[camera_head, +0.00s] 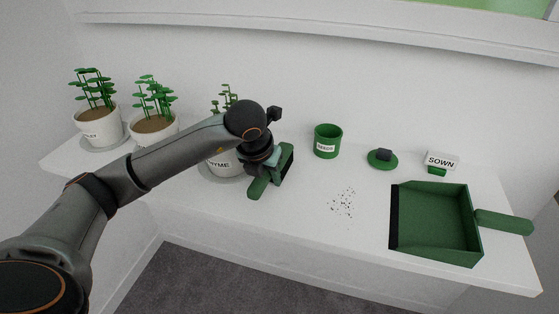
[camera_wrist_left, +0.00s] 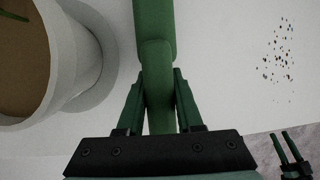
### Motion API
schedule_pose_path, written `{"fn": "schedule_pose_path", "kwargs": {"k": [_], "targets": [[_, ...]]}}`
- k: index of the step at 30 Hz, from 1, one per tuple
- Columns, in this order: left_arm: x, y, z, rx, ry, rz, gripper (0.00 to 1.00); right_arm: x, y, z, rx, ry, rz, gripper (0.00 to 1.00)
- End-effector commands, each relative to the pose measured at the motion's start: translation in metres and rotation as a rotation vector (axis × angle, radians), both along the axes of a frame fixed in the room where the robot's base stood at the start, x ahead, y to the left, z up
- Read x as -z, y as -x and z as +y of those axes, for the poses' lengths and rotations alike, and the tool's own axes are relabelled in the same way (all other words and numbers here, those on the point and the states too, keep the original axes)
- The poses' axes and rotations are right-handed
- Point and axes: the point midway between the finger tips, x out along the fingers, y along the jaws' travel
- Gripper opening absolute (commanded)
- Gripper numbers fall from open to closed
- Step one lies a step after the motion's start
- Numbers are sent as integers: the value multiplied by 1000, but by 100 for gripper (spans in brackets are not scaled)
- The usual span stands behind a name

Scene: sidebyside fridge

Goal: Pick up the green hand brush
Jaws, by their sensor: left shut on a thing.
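The green hand brush (camera_head: 259,187) is in my left gripper (camera_head: 277,168) in the head view, over the shelf beside the thyme pot. Whether it touches the shelf I cannot tell. In the left wrist view the brush (camera_wrist_left: 153,30) runs up the middle of the picture. The fingers of my left gripper (camera_wrist_left: 158,82) are shut on its narrow part, one on each side. My right gripper (camera_wrist_left: 285,138) shows small at the lower right of the left wrist view, its two fingers apart with nothing between them. It is not in the head view.
Potted plants (camera_head: 96,126) stand at the left; the thyme pot (camera_head: 219,166) is close to my left gripper. Dark specks (camera_head: 343,203) lie on the white shelf (camera_head: 330,240). A green cup (camera_head: 327,142), a green dish (camera_head: 381,161), a sown label (camera_head: 440,161) and a green dustpan (camera_head: 437,225) are rightward.

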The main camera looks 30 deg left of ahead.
Motion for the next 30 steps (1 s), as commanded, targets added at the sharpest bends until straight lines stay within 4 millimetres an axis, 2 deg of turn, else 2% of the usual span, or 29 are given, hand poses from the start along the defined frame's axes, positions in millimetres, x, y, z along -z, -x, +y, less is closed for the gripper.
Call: {"fn": "schedule_pose_path", "kwargs": {"k": [1,4,20,26,30], "targets": [[0,0,0,0,0,-1,9,0,0,0,0,0,0,50],[0,0,0,0,0,-1,0,0,0,0,0,0,0,50],[-7,-1,0,-1,0,-3,0,0,0,0,0,0,0,50],[-33,-1,0,0,1,-7,0,0,0,0,0,0,0,50],[-59,21,-5,3,-3,-9,0,2,0,0,0,0,0,50]]}}
